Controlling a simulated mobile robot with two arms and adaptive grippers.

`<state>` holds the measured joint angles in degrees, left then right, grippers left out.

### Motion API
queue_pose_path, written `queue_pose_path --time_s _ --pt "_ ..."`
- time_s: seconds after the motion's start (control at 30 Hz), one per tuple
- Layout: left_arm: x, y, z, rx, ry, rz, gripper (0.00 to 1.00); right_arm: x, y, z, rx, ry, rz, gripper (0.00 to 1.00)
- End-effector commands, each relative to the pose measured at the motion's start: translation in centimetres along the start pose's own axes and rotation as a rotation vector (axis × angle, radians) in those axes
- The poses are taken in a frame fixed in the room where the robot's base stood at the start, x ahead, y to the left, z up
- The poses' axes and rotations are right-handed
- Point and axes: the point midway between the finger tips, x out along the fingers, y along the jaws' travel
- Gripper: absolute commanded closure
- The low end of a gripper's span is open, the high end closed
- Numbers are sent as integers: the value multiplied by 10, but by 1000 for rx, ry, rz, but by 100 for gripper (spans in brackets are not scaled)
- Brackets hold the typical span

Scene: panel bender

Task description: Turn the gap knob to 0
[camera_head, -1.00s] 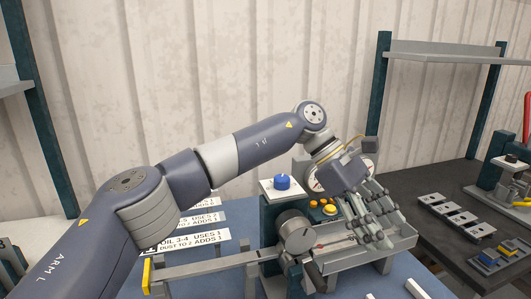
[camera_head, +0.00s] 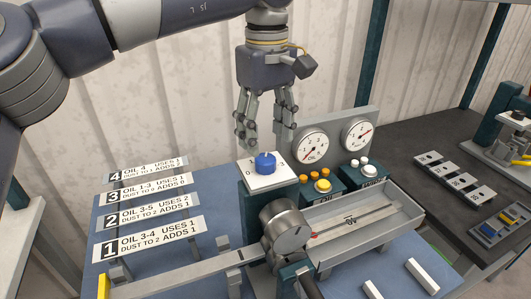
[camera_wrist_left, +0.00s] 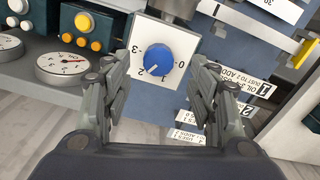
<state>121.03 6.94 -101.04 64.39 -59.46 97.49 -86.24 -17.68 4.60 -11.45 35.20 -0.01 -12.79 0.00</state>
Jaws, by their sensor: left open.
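The gap knob (camera_head: 265,162) is a blue round knob on a white plate numbered 0 to 3, on top of a dark green post. It also shows in the left wrist view (camera_wrist_left: 151,50), where a short white mark on its face lies toward the 2 and 1 side, away from the 0. My left gripper (camera_head: 264,142) points down above the knob and is open. In the left wrist view its fingers (camera_wrist_left: 153,75) stand wide apart on either side of the plate, not touching the knob. My right gripper is not in view.
Two dials, the nearer one (camera_head: 311,146), and button boxes with a yellow button (camera_head: 323,185) stand right of the knob. A grey round drum (camera_head: 286,228) and a metal tray (camera_head: 365,222) are in front.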

Motion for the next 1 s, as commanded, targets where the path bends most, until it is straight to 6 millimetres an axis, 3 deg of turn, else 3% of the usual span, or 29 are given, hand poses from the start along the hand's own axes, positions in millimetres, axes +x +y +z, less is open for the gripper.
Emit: queue_pose_path --time_s 0.1,0.3,0.7,0.9,1.0 --pt "23 -1 0 -1 -2 -2 46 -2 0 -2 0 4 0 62" --pt "48 0 0 -2 -1 0 46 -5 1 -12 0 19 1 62" --pt "57 0 0 -2 -2 2 46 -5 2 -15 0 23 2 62" --pt "56 0 0 -2 -2 2 90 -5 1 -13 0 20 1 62" --pt "56 0 0 -1 -2 1 90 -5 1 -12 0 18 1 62"
